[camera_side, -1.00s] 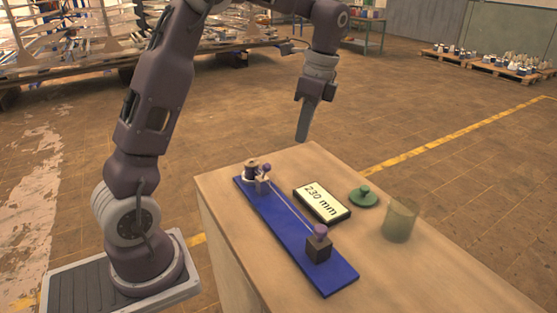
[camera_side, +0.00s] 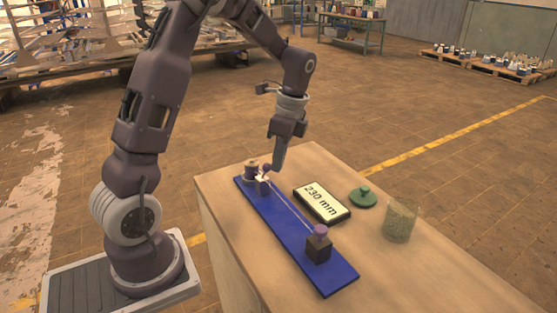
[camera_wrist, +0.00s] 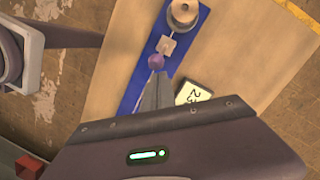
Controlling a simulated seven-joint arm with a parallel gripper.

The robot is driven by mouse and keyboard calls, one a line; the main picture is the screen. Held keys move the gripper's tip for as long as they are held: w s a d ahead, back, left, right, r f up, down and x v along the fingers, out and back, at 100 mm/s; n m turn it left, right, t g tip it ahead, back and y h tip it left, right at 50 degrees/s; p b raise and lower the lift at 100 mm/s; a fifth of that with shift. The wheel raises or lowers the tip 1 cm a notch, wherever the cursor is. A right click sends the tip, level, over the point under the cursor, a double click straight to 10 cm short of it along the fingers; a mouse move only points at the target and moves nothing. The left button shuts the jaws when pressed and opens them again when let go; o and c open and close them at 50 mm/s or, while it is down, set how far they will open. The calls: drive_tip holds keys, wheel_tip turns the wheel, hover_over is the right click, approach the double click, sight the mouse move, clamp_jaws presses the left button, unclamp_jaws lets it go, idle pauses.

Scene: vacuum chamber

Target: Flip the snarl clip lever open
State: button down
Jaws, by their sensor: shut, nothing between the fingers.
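A long blue base board (camera_side: 288,242) lies on the wooden table. At its far end a pale clip block (camera_side: 262,186) with a purple ball knob (camera_side: 266,168) stands beside a spool (camera_side: 251,168). In the wrist view the purple knob (camera_wrist: 156,61) sits just beyond my fingertips, with the pale clip block (camera_wrist: 166,46) and grey spool (camera_wrist: 183,14) past it. My gripper (camera_side: 278,170) is shut and empty, pointing down just right of the knob. I cannot tell whether it touches the knob. The lever itself is too small to make out.
A dark block with a purple top (camera_side: 318,246) stands at the board's near end, and a thin line runs to it from the clip.

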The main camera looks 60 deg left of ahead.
drive_tip(key=shift+a+r, duration=0.1)
drive_tip(key=shift+a+r+h, duration=0.1)
drive_tip(key=shift+a+h, duration=0.1)
drive_tip(key=shift+h, duration=0.2)
drive_tip(key=shift+a, duration=0.1)
drive_tip(key=a+h, duration=0.1)
drive_tip(key=h, duration=0.1)
drive_tip(key=a+h, duration=0.2)
drive_tip(key=a+r+h, duration=0.1)
drive_tip(key=a+h, duration=0.1)
drive_tip(key=shift+a+m+h, duration=0.2)
drive_tip(key=shift+m+h, duration=0.1)
drive_tip(key=shift+r, duration=0.1)
drive_tip(key=shift+r, duration=0.7)
